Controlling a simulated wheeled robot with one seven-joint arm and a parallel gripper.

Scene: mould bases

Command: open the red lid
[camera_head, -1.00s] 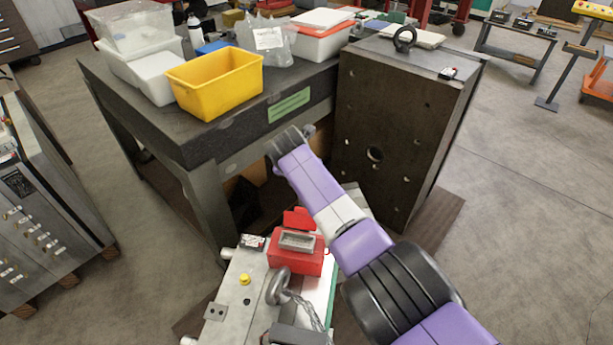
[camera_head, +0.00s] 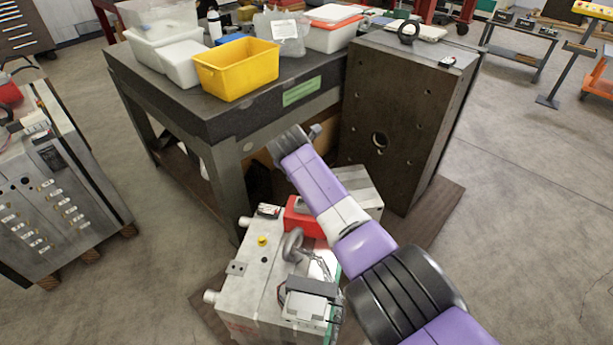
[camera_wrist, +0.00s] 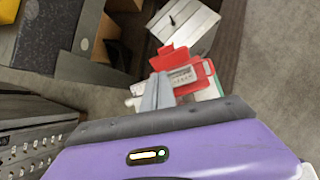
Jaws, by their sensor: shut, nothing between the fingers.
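A red box (camera_head: 303,222) sits on the grey mould base (camera_head: 262,280), partly hidden behind my arm in the head view. In the wrist view, the red box (camera_wrist: 203,78) shows a pale inside, and its red lid (camera_wrist: 172,58) stands raised at one edge. The lid is hidden by my arm in the head view now. My gripper's grey fingers (camera_wrist: 156,92) are together and empty. They overlap the near left side of the box in the wrist view; I cannot tell whether they touch it.
A metal lifting ring (camera_head: 293,245) and a yellow knob (camera_head: 262,240) stand on the mould base. A dark workbench (camera_head: 210,122) with bins and a tall dark block (camera_head: 400,130) stand behind. Another machine block (camera_head: 60,190) is at left. Floor is open at right.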

